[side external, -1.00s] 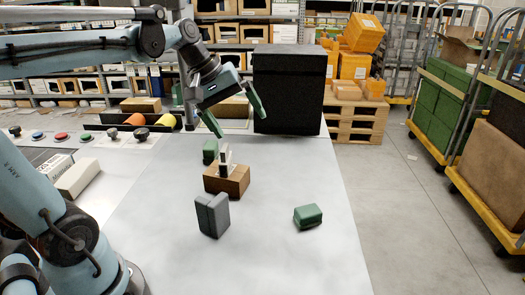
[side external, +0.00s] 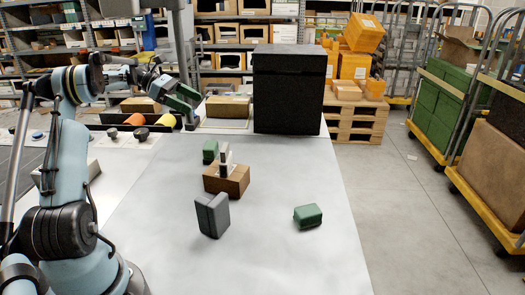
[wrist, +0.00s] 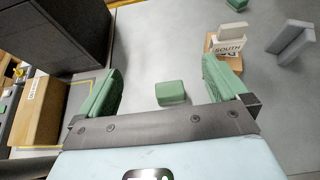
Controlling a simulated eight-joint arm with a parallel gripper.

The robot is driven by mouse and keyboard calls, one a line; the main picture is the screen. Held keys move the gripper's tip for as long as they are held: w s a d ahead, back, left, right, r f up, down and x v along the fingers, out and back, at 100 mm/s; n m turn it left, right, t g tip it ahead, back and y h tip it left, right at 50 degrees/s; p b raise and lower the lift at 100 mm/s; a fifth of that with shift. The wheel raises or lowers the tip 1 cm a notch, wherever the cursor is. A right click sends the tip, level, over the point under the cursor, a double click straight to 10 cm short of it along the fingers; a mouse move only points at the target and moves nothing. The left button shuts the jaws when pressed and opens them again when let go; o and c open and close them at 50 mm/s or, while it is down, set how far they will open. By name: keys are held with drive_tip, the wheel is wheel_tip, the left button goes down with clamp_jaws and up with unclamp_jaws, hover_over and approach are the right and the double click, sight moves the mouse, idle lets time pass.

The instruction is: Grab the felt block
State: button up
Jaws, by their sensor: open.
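A small green block (side external: 210,152) stands behind the wooden block on the grey table; the wrist view shows it (wrist: 170,93) ahead of my gripper, between the finger lines. A second green block (side external: 308,216) lies alone at the right. A dark grey two-part block (side external: 212,215) stands upright at the front; it also shows in the wrist view (wrist: 291,40). I cannot tell for certain which one is felt. My gripper (side external: 192,103) is open and empty, above the table's far left side. Its green-padded fingers are wide apart in the wrist view (wrist: 163,72).
The wooden block (side external: 227,182) carries a small upright sign. A tall black box (side external: 288,90) and a cardboard box (side external: 228,107) stand at the table's far end.

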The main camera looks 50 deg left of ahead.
approach(217, 149)
drive_tip(key=shift+w+d+f, duration=0.2)
drive_tip(key=shift+w+d, duration=0.3)
drive_tip(key=shift+d, duration=0.35)
drive_tip(key=shift+w+d+f, duration=0.15)
drive_tip(key=shift+f, duration=0.2)
drive_tip(key=shift+x, duration=3.45)
drive_tip(key=c, duration=1.1)
drive_tip(key=shift+r, duration=0.15)
